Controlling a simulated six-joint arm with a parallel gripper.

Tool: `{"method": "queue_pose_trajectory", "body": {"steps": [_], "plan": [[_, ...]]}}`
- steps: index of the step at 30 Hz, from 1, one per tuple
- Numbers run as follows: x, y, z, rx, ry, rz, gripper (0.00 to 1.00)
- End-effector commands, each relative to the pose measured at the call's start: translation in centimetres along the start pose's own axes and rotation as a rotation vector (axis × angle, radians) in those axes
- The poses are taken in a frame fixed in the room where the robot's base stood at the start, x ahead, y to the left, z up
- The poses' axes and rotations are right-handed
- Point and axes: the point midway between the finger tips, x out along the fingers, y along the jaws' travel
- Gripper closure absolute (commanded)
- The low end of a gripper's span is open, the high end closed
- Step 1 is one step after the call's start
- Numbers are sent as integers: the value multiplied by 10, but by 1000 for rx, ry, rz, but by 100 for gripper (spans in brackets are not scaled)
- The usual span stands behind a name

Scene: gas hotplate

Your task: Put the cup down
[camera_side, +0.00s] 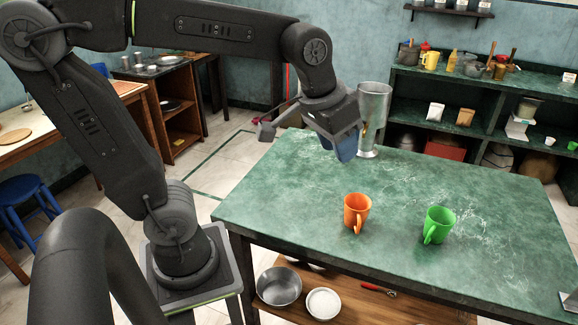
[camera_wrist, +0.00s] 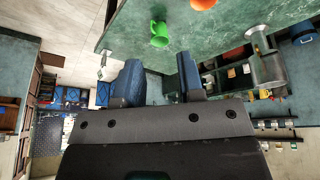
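An orange cup (camera_side: 357,210) stands upright on the green table (camera_side: 300,185). A green cup (camera_side: 438,225) stands upright to its right. In the wrist view the green cup (camera_wrist: 159,36) is near the top, and the orange cup (camera_wrist: 203,4) is cut off by the top edge. My gripper (camera_side: 345,148) is above the far left part of the table, apart from both cups. In the wrist view the blue fingers of my gripper (camera_wrist: 160,82) are spread with nothing between them.
A tall metal vessel (camera_side: 374,105) stands close behind my gripper in the side view; it also shows at right in the wrist view (camera_wrist: 266,68). Shelves (camera_side: 480,95) with pots line the back wall. The table is clear around the cups.

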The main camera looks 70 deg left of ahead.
Motion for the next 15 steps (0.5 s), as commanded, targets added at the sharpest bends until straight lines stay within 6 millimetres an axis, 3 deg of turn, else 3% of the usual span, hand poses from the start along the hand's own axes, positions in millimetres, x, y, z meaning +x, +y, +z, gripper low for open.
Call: {"method": "queue_pose_trajectory", "body": {"steps": [1, 6, 10, 15], "plan": [[-6, -4, 20, 16, 31, 1, 64], [-6, -12, 68, 69, 91, -1, 64], [-3, -15, 86, 90, 114, -3, 64], [-2, -15, 91, 97, 119, -3, 64]]}}
